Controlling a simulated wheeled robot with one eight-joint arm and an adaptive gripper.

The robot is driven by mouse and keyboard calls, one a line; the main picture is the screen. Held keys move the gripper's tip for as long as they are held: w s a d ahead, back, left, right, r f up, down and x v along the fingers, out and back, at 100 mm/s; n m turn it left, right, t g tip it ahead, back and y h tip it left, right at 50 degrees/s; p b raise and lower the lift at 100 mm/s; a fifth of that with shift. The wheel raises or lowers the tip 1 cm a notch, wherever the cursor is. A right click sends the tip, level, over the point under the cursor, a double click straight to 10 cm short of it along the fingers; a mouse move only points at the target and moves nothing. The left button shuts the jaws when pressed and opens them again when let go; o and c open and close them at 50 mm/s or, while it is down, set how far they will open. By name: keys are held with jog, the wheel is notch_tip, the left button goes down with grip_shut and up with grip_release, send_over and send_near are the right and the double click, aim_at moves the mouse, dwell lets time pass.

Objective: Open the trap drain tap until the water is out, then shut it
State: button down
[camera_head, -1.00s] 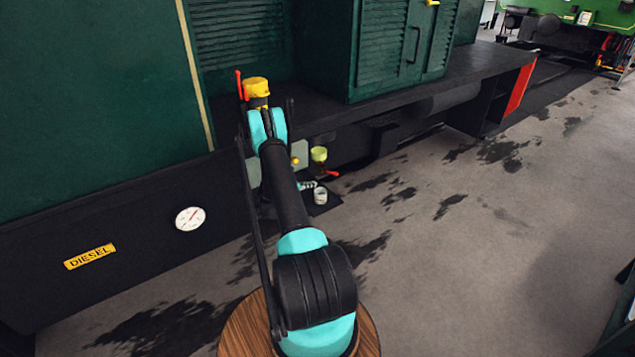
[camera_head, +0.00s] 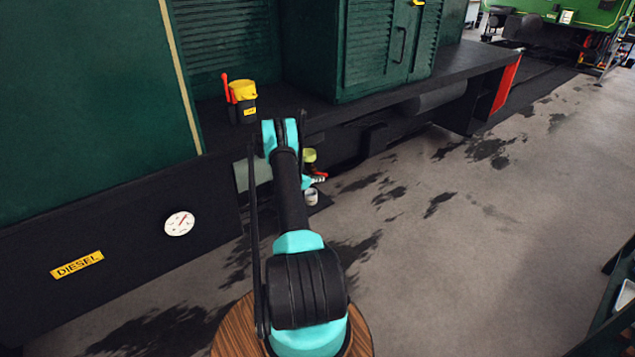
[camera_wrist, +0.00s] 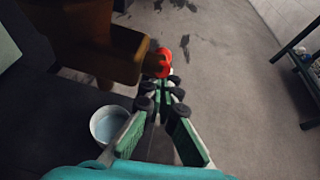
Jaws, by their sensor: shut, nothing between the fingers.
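The trap shows in the head view as a yellow-green bowl (camera_head: 309,156) low on the side of the tram, partly behind my arm. Its red tap handle (camera_head: 320,174) shows just below it. In the wrist view a brown trap body (camera_wrist: 115,52) ends at the red handle (camera_wrist: 158,64). My gripper (camera_wrist: 163,84) is shut and empty, its fingertips right at the near side of the handle; I cannot tell whether they touch. In the head view the gripper (camera_head: 317,180) is small beside the handle. A white cup (camera_head: 311,198) stands below; its pale inside shows in the wrist view (camera_wrist: 108,124). No running water is visible.
The dark tram side with a round gauge (camera_head: 179,223) and a DIESEL plate (camera_head: 77,264) is at the left. A yellow-topped canister (camera_head: 243,102) stands on the ledge. The wet-stained floor is clear to the right, with a dark shelf (camera_wrist: 298,60) beyond.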

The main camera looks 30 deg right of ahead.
jog(key=shift+d+r+h, duration=0.7)
jog(key=shift+d, duration=0.15)
jog(key=shift+a, duration=0.15)
